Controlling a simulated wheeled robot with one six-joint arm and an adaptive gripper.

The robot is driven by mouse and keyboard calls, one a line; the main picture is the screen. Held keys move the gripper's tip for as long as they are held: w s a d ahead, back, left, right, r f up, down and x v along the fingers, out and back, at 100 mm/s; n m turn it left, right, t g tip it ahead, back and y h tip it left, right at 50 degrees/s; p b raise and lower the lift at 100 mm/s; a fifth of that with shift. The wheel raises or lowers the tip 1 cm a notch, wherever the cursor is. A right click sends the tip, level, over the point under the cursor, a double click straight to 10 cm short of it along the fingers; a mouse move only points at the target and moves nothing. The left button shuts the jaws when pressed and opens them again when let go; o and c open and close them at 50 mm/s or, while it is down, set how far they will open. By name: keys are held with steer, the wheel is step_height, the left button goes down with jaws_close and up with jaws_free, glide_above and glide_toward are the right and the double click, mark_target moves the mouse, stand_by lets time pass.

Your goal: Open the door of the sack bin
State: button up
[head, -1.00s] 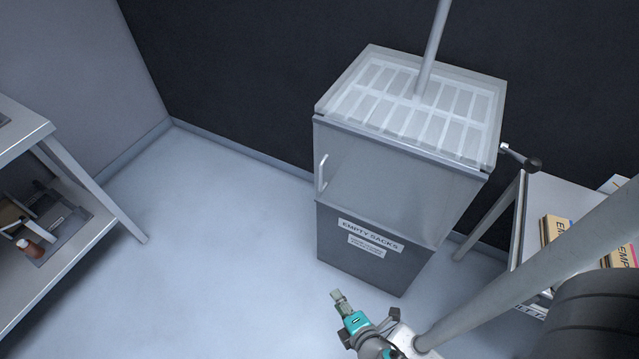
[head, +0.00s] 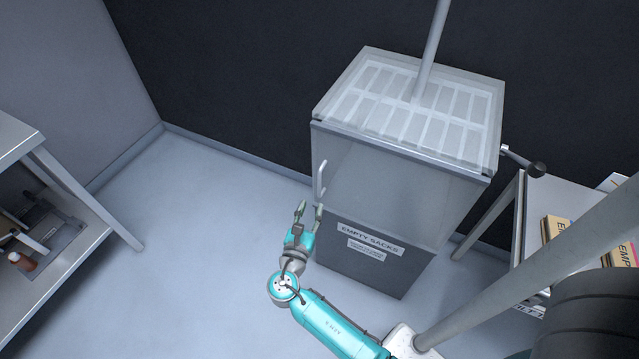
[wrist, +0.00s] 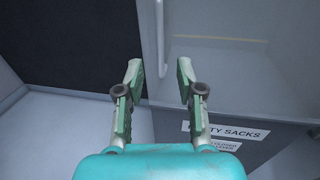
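The sack bin is a grey cabinet with a dark lower part labelled "EMPTY SACKS" (head: 369,238). Its door (head: 385,185) is the pale upper front panel and looks shut. A light vertical bar handle (head: 321,179) sits at the door's left edge. It also shows in the wrist view, as the handle (wrist: 161,35) ahead of the fingers. My gripper (head: 309,206) is open and empty, just below and slightly left of the handle, pointing toward it. In the wrist view my gripper (wrist: 158,68) has its fingers apart with nothing between them, and no contact with the handle shows.
A grated hopper top (head: 410,105) with a pole covers the cabinet, and a black-knobbed lever (head: 535,169) sticks out right. A metal bench (head: 60,195) stands left. A shelf with boxes (head: 553,230) stands right. The floor (head: 190,240) between bench and cabinet is clear.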

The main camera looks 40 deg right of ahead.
mark_target(319, 185)
steer(key=x, duration=1)
jaws_close()
